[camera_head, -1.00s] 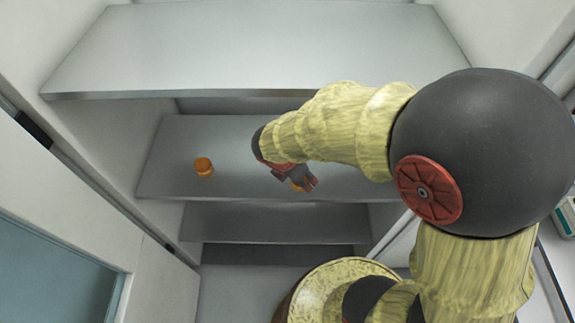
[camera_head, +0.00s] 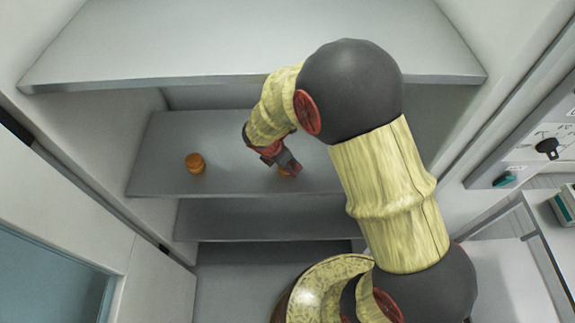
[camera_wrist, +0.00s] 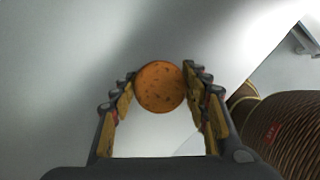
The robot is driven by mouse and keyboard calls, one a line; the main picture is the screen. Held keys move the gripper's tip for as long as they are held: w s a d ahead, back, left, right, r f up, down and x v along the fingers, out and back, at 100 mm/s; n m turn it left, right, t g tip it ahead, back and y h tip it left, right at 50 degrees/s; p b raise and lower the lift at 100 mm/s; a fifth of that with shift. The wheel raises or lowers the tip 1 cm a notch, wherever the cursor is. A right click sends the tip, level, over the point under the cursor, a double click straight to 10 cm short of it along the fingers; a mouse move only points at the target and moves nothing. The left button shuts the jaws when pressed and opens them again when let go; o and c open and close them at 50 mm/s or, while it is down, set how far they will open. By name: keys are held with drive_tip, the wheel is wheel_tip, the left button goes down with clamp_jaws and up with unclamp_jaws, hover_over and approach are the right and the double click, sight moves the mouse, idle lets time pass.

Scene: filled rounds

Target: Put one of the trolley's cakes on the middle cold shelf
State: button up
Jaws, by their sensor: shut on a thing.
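My gripper (camera_head: 288,168) is over the front part of the middle cold shelf (camera_head: 235,180), reaching in under the top shelf. It is shut on an orange-brown cake (camera_wrist: 160,87), which sits between the fingertips in the wrist view. In the head view only a sliver of this cake (camera_head: 285,172) shows below the fingers. I cannot tell whether it touches the shelf. A second orange-brown cake (camera_head: 195,163) stands upright on the same shelf, to the left of my gripper and apart from it. The trolley is not clearly in view.
The top shelf (camera_head: 240,60) overhangs the middle one, close above my arm. A lower shelf (camera_head: 255,222) is bare. A door (camera_head: 70,235) stands at the left, and a wall panel with a black knob (camera_head: 547,147) is at the right. The shelf between the cakes is clear.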

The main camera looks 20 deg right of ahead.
drive_tip(key=shift+f, duration=0.15)
drive_tip(key=o, duration=0.7)
drive_tip(key=shift+o, duration=0.3)
drive_tip(key=shift+a+r, duration=0.1)
drive_tip(key=shift+r, duration=0.3)
drive_tip(key=p+v, duration=0.2)
drive_tip(key=v, duration=0.5)
drive_tip(key=shift+s, duration=0.1)
